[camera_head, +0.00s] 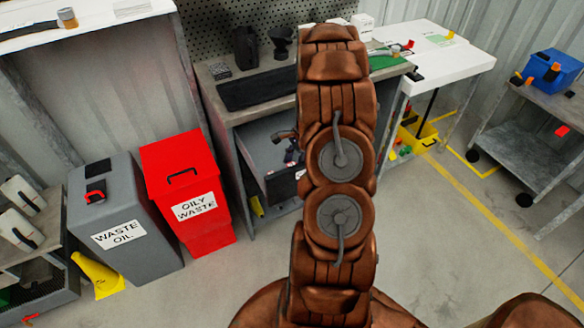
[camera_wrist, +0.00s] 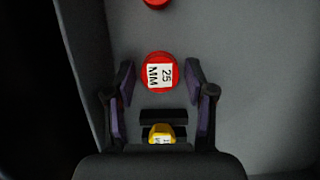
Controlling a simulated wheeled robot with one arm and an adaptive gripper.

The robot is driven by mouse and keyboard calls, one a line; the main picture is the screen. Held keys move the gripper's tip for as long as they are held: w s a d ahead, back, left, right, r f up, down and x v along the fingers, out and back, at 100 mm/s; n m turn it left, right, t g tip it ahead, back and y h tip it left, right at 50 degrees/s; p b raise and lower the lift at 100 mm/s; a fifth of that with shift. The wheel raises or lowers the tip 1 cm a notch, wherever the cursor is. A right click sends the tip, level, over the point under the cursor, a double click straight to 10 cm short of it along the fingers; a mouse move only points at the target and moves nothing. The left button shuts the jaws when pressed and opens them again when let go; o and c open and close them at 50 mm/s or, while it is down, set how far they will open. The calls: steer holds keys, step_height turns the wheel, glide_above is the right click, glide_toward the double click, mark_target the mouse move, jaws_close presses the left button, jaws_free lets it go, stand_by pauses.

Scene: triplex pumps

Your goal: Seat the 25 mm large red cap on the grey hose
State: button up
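The large red cap (camera_wrist: 158,72), labelled "25 MM", lies face up on a grey surface in the wrist view. My gripper (camera_wrist: 160,76) is open, with one finger at each side of the cap and small gaps between. Whether the fingers are level with the cap in height cannot be told. In the head view my gripper (camera_head: 291,155) shows small and dark at the open grey drawer (camera_head: 262,133), partly hidden by my arm. I cannot make out the grey hose in either view.
A yellow labelled piece (camera_wrist: 161,133) and another red piece (camera_wrist: 156,3) are near the cap. The red oily waste bin (camera_head: 186,180) and grey waste oil bin (camera_head: 118,215) stand left of the drawer. A white table (camera_head: 455,65) and a grey cart (camera_head: 515,145) stand right.

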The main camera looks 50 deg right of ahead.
steer(key=c, duration=0.5)
steer(key=shift+r, duration=0.15)
